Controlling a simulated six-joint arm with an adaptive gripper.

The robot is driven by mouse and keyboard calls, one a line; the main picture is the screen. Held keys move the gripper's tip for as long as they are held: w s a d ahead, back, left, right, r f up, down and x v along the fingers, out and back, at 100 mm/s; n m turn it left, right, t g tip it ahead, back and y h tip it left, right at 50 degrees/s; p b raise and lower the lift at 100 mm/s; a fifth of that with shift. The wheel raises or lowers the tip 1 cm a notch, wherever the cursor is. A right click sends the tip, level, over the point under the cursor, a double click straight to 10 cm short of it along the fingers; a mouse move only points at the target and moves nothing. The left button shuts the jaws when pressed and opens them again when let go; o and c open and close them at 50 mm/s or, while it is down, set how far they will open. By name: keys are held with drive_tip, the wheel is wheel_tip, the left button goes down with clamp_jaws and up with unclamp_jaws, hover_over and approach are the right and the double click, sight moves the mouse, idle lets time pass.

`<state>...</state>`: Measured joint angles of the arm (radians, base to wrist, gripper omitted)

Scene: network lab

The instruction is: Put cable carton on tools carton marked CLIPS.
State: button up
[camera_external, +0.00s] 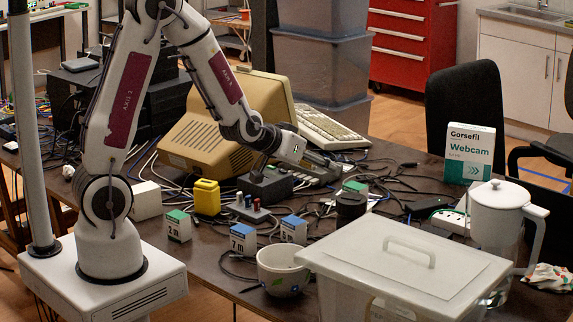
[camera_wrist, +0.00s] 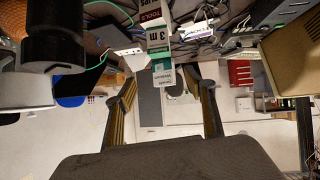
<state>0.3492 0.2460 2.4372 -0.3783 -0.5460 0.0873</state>
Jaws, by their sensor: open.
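My gripper (camera_external: 325,164) is above the table near its middle. Its two fingers stand wide apart in the wrist view (camera_wrist: 168,84), with nothing held between them. A white cable carton with a green band and "3 m" (camera_wrist: 158,38) is ahead of the fingers, upside down in the picture. A dark red band (camera_wrist: 152,16) with upside-down lettering shows beside the "3 m" face. I cannot read CLIPS on any carton.
Green-topped "2 m" (camera_external: 179,227) and blue-topped "7 m" (camera_external: 243,239) cartons stand in front, with another blue-topped carton (camera_external: 293,230). A lidded bin (camera_external: 405,255), cup (camera_external: 283,270), jug (camera_external: 496,220) and webcam box (camera_external: 469,153) crowd the right. Cables cover much of the table.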

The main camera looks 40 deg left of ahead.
drive_tip(key=s+a+r+g, duration=0.2)
drive_tip(key=s+a+r, duration=0.2)
drive_tip(key=s, duration=0.5)
drive_tip(key=s+a+r+g+y, duration=0.1)
drive_tip(key=s+a+r, duration=0.2)
drive_tip(key=s, duration=0.7)
drive_tip(key=s+a+r+g, duration=0.2)
drive_tip(key=s+a+r, duration=0.2)
drive_tip(key=s, duration=0.6)
drive_tip(key=shift+s+a+r+g, duration=0.2)
drive_tip(key=shift+a+r+g, duration=0.1)
drive_tip(key=shift+a, duration=0.9)
